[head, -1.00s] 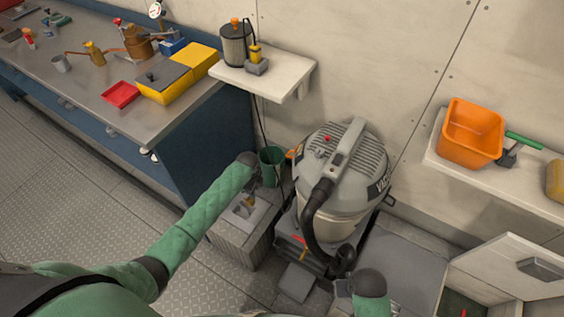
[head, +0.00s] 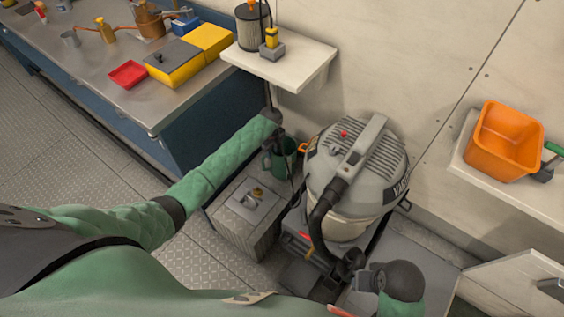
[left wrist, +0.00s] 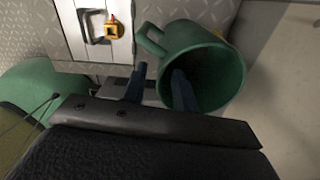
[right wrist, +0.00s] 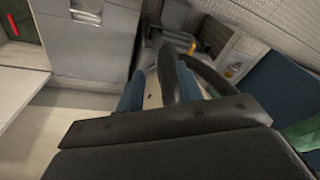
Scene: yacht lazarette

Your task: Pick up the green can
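The green can (head: 289,160) stands between the grey box and the vacuum cleaner in the head view, partly hidden by my left gripper (head: 275,142). In the left wrist view the can (left wrist: 222,68) shows its round open mouth and a side handle. My left gripper (left wrist: 158,88) is open at the can's near rim. One finger overlaps the mouth and the other is outside, beside the handle; I cannot tell if they touch. My right gripper (right wrist: 170,92) is open near the vacuum's base, with a dark hose-like part showing between its fingers; contact is unclear.
The vacuum cleaner (head: 350,185) with its black hose stands right of the can. A grey box (head: 245,215) with a yellow fitting is to the left. A wall shelf (head: 290,68) overhangs behind. The workbench (head: 135,85) is at left; an orange bin (head: 503,143) sits at right.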

